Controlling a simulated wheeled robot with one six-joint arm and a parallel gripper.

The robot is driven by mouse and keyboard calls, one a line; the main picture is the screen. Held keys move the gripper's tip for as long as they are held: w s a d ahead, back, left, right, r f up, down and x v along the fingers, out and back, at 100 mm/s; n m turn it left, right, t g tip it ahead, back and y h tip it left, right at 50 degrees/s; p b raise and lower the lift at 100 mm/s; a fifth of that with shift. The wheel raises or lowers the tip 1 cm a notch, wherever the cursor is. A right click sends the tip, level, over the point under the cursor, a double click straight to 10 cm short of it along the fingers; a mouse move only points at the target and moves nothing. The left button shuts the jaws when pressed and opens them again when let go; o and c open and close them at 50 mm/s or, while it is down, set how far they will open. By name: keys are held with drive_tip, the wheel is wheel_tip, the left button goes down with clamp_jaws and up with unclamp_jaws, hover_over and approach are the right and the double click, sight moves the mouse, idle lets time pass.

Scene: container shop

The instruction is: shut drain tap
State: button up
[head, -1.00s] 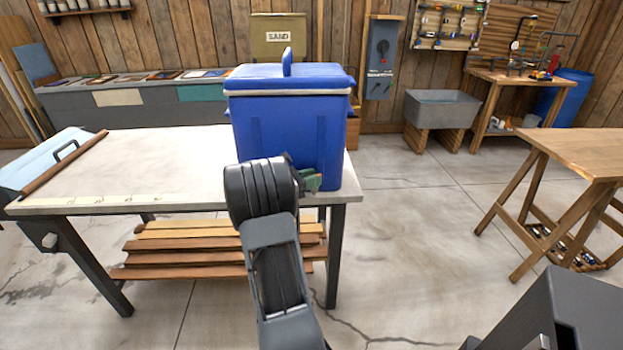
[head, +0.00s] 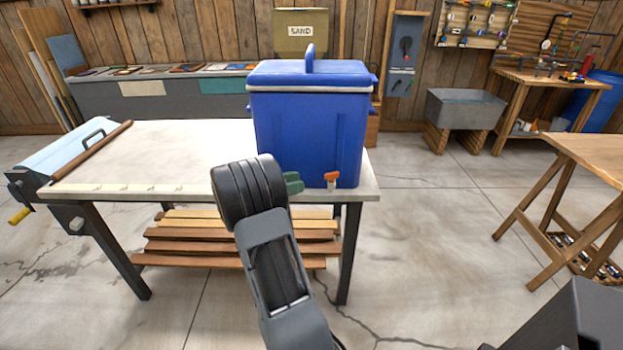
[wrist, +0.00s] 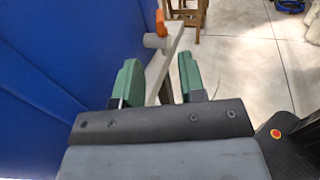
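A blue cooler (head: 308,120) with a lid stands on the right end of the pale workbench (head: 140,160). Its drain tap (head: 331,178), with an orange handle and a pale spout, sits low on the front face. In the wrist view the tap (wrist: 158,30) shows beyond my fingertips, near the top edge, with the blue wall to its left. My gripper (wrist: 158,78) is open and empty, its two green fingers apart. In the head view my gripper (head: 293,183) is left of the tap, apart from it, close to the cooler's front. My arm hides part of the cooler's lower left.
Boards (head: 235,238) lie stacked under the workbench. A blue-lidded machine (head: 80,155) is at the bench's left end. A wooden table (head: 590,155) stands at the right. A grey sink (head: 465,108) is at the back. The floor right of the bench is clear.

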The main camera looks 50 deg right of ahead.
drive_tip(key=shift+v, duration=1.55)
